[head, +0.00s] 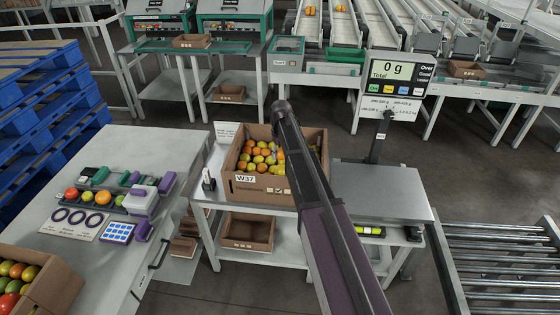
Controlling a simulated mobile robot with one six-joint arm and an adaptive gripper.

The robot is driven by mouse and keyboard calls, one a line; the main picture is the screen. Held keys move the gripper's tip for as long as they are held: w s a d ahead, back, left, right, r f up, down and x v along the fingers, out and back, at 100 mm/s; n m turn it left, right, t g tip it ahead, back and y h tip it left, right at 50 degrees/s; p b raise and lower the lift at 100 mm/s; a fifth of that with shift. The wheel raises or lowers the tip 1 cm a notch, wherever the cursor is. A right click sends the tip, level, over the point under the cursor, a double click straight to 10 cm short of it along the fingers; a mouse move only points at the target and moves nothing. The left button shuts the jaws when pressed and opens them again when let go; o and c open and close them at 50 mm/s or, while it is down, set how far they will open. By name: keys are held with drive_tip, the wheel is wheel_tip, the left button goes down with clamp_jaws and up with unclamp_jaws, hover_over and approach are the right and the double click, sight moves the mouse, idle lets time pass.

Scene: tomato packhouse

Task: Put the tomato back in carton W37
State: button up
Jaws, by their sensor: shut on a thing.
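Carton W37 (262,187) is an open brown cardboard box with a white W37 label on its front. It stands on the left part of the weighing bench and holds many orange, yellow and greenish tomatoes (262,152). My arm reaches up from the bottom of the head view and crosses in front of the carton's right part. My gripper is not visible; the arm hides what lies behind it. I cannot single out the task's tomato.
The scale plate (382,192) right of the carton is bare, and its display (394,69) reads 0 g. The left table (150,155) holds sample tomatoes, small devices and another tomato carton (50,290). A roller conveyor (505,265) is at right. An empty carton (247,231) sits below.

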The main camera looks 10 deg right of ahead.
sight(281, 166)
drive_tip(key=shift+f+b, duration=0.5)
drive_tip(key=shift+f, duration=0.15)
drive_tip(key=shift+f+b, duration=1.15)
drive_tip(key=shift+b, duration=0.05)
drive_tip(key=shift+f+b, duration=0.45)
drive_tip(key=shift+f, duration=0.05)
drive_tip(key=o, duration=0.7)
drive_tip(key=shift+r, duration=0.25)
wheel_tip(281, 166, up, 13)
drive_tip(key=p, duration=1.3)
drive_tip(key=shift+f, duration=0.2)
drive_tip(key=s+m, duration=0.1)
drive_tip(key=s, duration=0.8)
drive_tip(key=s+m, duration=0.1)
drive_tip(key=s, duration=0.9)
drive_tip(key=s+m, duration=0.2)
drive_tip(key=s, duration=0.8)
drive_tip(key=shift+s+a, duration=0.15)
drive_tip(key=shift+s, duration=0.05)
